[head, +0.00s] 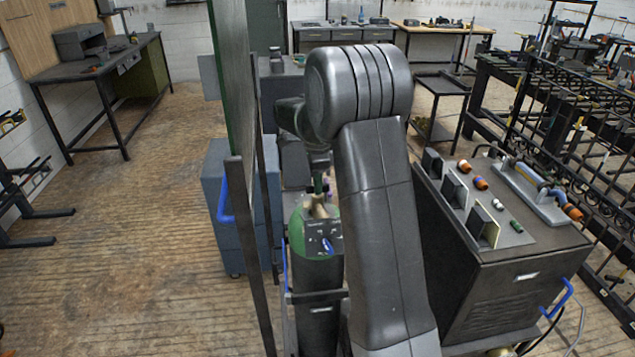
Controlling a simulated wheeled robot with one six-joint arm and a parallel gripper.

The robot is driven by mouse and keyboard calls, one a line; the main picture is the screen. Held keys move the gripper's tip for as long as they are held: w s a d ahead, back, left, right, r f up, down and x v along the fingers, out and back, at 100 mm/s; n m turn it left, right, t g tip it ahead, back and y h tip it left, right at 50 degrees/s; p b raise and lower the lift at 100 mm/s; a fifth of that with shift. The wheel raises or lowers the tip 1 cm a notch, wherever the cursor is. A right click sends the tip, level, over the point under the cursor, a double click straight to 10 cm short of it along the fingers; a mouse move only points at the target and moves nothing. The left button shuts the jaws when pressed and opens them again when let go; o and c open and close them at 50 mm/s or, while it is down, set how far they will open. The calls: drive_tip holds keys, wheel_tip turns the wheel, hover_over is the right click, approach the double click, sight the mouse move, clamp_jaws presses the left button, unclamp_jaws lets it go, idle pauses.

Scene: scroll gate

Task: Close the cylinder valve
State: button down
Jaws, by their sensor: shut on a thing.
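A gas cylinder (318,272) with a dark body and green shoulder stands upright in the lower middle of the head view. Its valve (318,186) is at the top, above a pale neck. My gripper (319,168) comes down from above onto the valve and is shut on it. My arm's thick links cover the right side of the cylinder and much of the gripper. The jaws are small and partly hidden, so the valve's turn position cannot be told.
A tall glass panel in a dark frame (262,240) stands close left of the cylinder. A blue cabinet (222,205) is behind it. A dark welding machine (500,255) stands close on the right, beside black metal gates (560,130). Open wooden floor lies left.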

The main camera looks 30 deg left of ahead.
idle(0.4)
drive_tip(key=c, duration=1.5)
unclamp_jaws()
drive_tip(key=shift+o, duration=0.2)
wheel_tip(320, 180, up, 14)
drive_tip(key=b, duration=0.1)
drive_tip(key=shift+f, duration=0.15)
wheel_tip(320, 180, down, 14)
drive_tip(key=shift+r+p, duration=0.1)
drive_tip(key=shift+p, duration=0.4)
drive_tip(key=shift+r, duration=0.15)
